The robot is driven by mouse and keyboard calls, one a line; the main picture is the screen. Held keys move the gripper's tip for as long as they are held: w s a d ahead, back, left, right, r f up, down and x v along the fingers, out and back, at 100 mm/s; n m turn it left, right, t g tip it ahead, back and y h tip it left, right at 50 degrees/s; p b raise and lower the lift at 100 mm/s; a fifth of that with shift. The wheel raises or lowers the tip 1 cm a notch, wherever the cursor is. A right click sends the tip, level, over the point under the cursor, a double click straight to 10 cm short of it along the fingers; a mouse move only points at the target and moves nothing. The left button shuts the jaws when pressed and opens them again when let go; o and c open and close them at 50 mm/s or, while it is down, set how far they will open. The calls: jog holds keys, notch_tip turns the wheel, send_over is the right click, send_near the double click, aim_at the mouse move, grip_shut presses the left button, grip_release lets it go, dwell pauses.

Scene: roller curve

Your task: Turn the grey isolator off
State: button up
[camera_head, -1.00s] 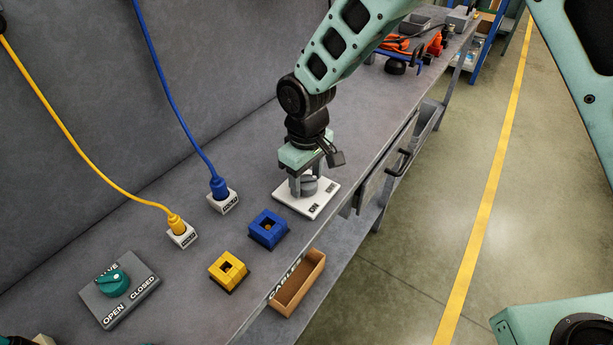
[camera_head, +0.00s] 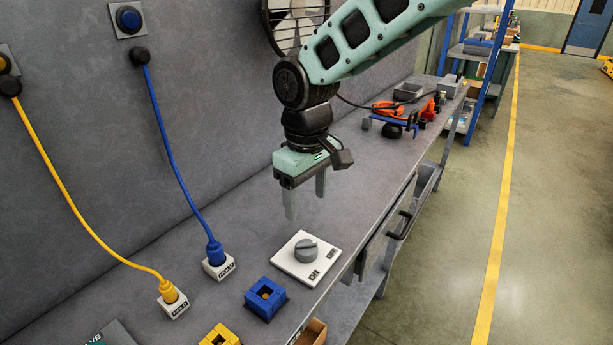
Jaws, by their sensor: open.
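The grey isolator is a round grey knob (camera_head: 306,251) on a white plate (camera_head: 290,268) lying on the bench. The plate carries the word ON at its front edge and a second label at its right, too small to read surely. The knob's pointer ridge is hard to make out at this size. My gripper (camera_head: 306,202) is open and empty. Its fingers point down and hang above the plate, clear of the knob. Nothing hides the knob.
A blue plug (camera_head: 215,252) and a yellow plug (camera_head: 169,292) sit in white holders left of the plate. A blue socket block (camera_head: 265,297) and a yellow one (camera_head: 221,336) stand in front. Orange tools (camera_head: 390,109) lie farther back.

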notch_tip(320, 180, up, 5)
dwell(0.3)
jog(key=shift+s, duration=0.1)
jog(key=s+d+f, duration=0.2)
jog(key=s+d, duration=0.4)
jog(key=s, duration=0.6)
jog(key=s+d+f+m, duration=0.1)
jog(key=s+d, duration=0.4)
jog(key=s, duration=0.7)
jog(key=shift+d+f+m+y, duration=0.3)
jog(key=shift+d+f, duration=0.1)
jog(key=shift+f, duration=0.25)
